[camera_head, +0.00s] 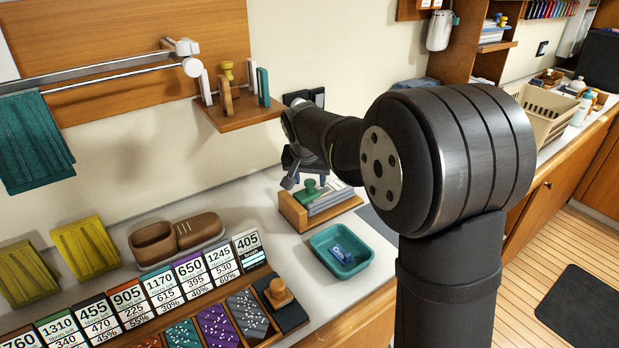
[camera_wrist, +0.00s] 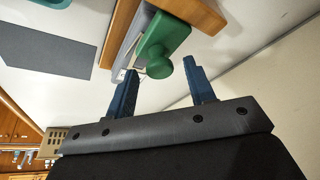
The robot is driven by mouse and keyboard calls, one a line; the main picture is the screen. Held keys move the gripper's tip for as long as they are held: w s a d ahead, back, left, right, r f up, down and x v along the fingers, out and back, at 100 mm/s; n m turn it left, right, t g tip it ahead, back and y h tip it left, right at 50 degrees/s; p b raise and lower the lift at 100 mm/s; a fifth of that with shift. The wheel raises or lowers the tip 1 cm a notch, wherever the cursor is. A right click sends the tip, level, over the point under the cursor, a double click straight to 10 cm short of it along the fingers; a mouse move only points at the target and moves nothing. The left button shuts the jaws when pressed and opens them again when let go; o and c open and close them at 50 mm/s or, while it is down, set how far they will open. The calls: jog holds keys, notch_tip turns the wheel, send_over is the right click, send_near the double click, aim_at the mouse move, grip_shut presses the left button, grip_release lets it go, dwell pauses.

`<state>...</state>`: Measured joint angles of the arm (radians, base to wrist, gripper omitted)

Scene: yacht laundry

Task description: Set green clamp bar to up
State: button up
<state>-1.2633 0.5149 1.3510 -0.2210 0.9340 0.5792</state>
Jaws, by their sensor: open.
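The green clamp bar (camera_head: 312,190) with its round knob sits at a wooden holder (camera_head: 293,212) that carries a stack of papers or cards (camera_head: 333,201). In the wrist view the green clamp bar (camera_wrist: 166,36) is close ahead of my gripper (camera_wrist: 160,70), its knob towards the gap between the blue fingertips. My gripper also shows in the head view (camera_head: 306,181), just above the bar. It is open and holds nothing. I cannot tell if a finger touches the knob. The arm hides part of the area behind the holder.
A teal tray (camera_head: 316,262) with a blue item stands just in front of the holder. A dark mat lies right of the holder.

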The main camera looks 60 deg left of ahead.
aim_at(300, 197)
grip_shut()
jog(key=shift+s, duration=0.1)
jog(key=s+t, duration=0.1)
jog(key=t, duration=0.1)
jog(key=s+r+t, duration=0.1)
jog(key=t, duration=0.1)
jog(key=shift+s+n, duration=0.3)
jog(key=shift+n, duration=0.1)
jog(key=shift+s+n+t+y, duration=0.2)
jog(key=shift+s+t, duration=0.5)
jog(key=shift+t, duration=0.55)
jog(key=shift+s+n+t+y, duration=0.1)
jog(key=shift+s+t+y, duration=0.1)
jog(key=shift+s+t, duration=0.8)
jog(key=shift+w+t, duration=0.25)
grip_release()
